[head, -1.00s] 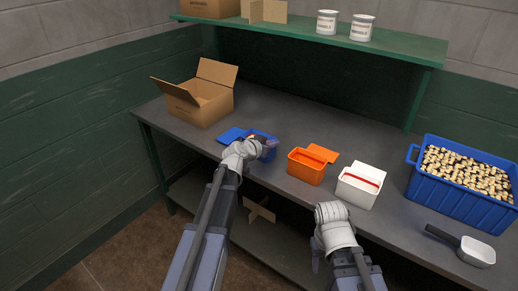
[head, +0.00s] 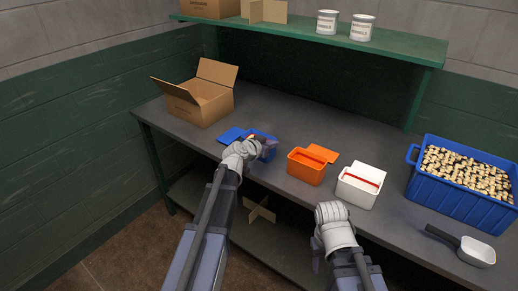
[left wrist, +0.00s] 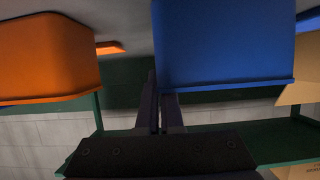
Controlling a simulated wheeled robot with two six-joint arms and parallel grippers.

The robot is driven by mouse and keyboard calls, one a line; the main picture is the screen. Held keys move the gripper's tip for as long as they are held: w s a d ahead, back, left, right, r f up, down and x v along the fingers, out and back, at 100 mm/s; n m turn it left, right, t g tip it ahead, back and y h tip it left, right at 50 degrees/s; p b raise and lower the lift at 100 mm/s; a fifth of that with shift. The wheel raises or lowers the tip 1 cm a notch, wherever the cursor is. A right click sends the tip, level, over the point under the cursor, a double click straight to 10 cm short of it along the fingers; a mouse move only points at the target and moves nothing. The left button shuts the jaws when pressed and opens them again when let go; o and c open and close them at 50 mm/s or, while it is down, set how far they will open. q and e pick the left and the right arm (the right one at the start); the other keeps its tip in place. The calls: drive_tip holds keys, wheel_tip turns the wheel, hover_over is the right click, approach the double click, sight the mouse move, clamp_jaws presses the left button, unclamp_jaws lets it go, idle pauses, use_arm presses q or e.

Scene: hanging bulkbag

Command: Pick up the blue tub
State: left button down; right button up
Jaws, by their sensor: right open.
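The blue tub (head: 263,134) stands on the grey bench, left of the orange tub, with its blue lid (head: 231,135) tilted open to the left. In the left wrist view, the blue tub (left wrist: 225,45) appears upside down. There my left gripper's two dark fingers (left wrist: 161,105) are close together at the tub's wall edge, one outside and one passing behind the wall. Whether they press on it is unclear. My right gripper (head: 320,255) is open and empty before the bench.
An orange tub (head: 305,168) and a white tub (head: 356,190) stand to the right. A blue crate (head: 455,200) of small pieces and a scoop (head: 475,252) are further right. An open carton (head: 205,108) stands back left. A green shelf (head: 390,53) overhangs the bench.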

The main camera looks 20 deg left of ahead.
use_arm(q)
drive_tip(key=shift+r, duration=0.15)
wheel_tip(320, 180, up, 10)
drive_tip(key=p, duration=1)
